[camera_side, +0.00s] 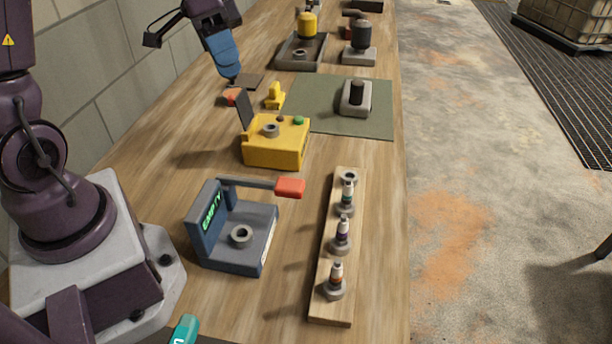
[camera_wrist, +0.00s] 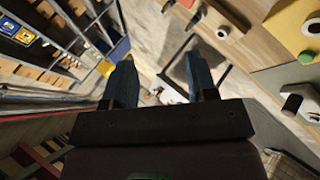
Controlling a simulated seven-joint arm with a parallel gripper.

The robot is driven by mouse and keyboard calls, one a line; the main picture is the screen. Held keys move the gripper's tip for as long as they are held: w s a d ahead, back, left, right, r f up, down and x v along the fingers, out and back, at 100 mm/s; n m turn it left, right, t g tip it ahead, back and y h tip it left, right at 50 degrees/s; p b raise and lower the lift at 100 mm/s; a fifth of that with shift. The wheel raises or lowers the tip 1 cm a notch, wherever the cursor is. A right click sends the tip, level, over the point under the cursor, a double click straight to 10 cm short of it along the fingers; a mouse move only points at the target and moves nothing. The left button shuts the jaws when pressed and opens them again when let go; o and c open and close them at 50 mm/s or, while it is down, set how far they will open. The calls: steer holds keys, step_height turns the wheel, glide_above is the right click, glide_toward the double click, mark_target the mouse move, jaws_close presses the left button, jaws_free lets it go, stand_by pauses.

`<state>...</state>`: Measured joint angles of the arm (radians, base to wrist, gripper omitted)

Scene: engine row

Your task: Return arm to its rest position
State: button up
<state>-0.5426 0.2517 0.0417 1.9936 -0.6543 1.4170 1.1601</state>
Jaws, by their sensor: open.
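My gripper (camera_side: 233,78) shows in the side view at the upper left, with blue fingers pointing down over the back part of the bench. It is seen edge-on there. In the wrist view my gripper (camera_wrist: 158,68) has its two blue fingers apart, with nothing held between them. The wrist view looks out across the room, with the bench tilted at the right. The part of my arm between base and wrist runs out of the side view at the top.
A grey fixture reading EMPTY (camera_side: 205,232), with a red-ended lever, stands near my base. A wooden rack (camera_side: 324,310) holds three small bottle-like parts. A yellow box (camera_side: 275,155), a green mat (camera_side: 310,95) and a tray (camera_side: 284,66) lie beyond. Shelving (camera_wrist: 60,40) is at the wrist view's left.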

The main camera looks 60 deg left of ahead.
steer(key=s+d+r+n+t+y, duration=0.3)
steer(key=s+d+r+t+y, duration=0.2)
steer(key=s, duration=0.5)
steer(key=d+r+y, duration=0.1)
steer(key=d+y, duration=0.1)
steer(key=y, duration=0.1)
steer(key=shift+d+r+y, duration=0.15)
steer(key=shift+r+y, duration=0.1)
steer(key=shift+y, duration=0.15)
